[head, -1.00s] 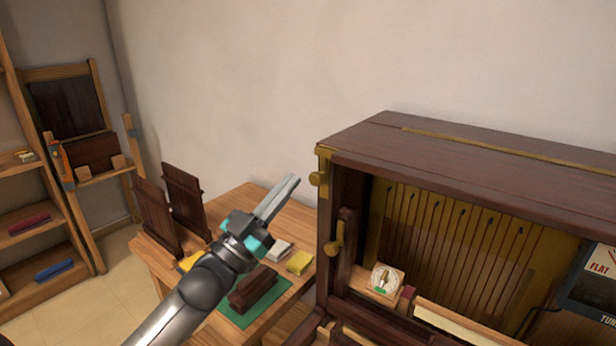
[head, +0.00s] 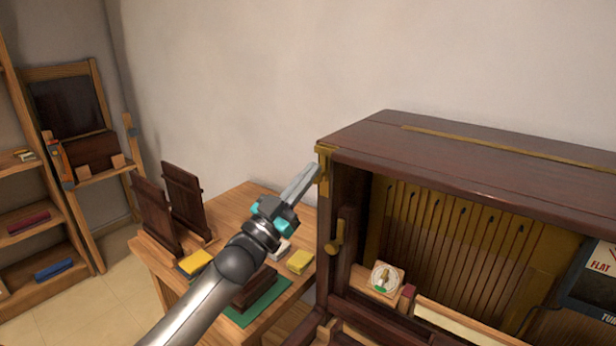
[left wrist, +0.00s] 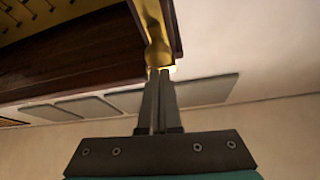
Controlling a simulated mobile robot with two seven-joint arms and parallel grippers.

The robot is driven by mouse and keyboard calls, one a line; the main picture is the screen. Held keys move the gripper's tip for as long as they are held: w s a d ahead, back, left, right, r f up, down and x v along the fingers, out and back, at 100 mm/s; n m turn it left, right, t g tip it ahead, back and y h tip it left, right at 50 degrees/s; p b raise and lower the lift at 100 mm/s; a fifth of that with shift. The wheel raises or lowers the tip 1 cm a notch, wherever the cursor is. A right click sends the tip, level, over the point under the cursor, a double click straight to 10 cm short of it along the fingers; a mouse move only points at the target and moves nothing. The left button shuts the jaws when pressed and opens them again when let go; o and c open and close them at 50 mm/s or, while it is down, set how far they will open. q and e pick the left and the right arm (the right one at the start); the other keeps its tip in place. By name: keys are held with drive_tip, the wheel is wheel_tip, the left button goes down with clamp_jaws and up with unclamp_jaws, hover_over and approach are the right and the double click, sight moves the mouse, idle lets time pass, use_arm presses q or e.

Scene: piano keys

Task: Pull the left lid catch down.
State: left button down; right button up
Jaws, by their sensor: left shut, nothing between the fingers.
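The left lid catch (head: 324,158) is a brass piece at the upper left front corner of the dark wooden piano case (head: 345,150). My left gripper (head: 315,171) is shut and empty, with its fingertips right at the catch's knob and covering part of it in the head view. In the left wrist view the brass catch (left wrist: 158,48) stands just beyond the fingertips (left wrist: 160,75). Whether they touch it I cannot tell. My right gripper is not in view.
Another brass fitting (head: 335,236) sits lower on the case's front post. A side table (head: 232,200) left of the case holds dark wooden panels (head: 182,197), a yellow block (head: 300,261) and a green mat (head: 250,315). The plain wall lies behind.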

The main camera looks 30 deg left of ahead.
sight(316, 181)
use_arm(q)
wheel_tip(316, 181, down, 3)
drive_tip(key=shift+f+b, duration=0.15)
drive_tip(key=shift+b, duration=0.7)
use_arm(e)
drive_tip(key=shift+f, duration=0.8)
use_arm(q)
drive_tip(key=shift+r, duration=0.2)
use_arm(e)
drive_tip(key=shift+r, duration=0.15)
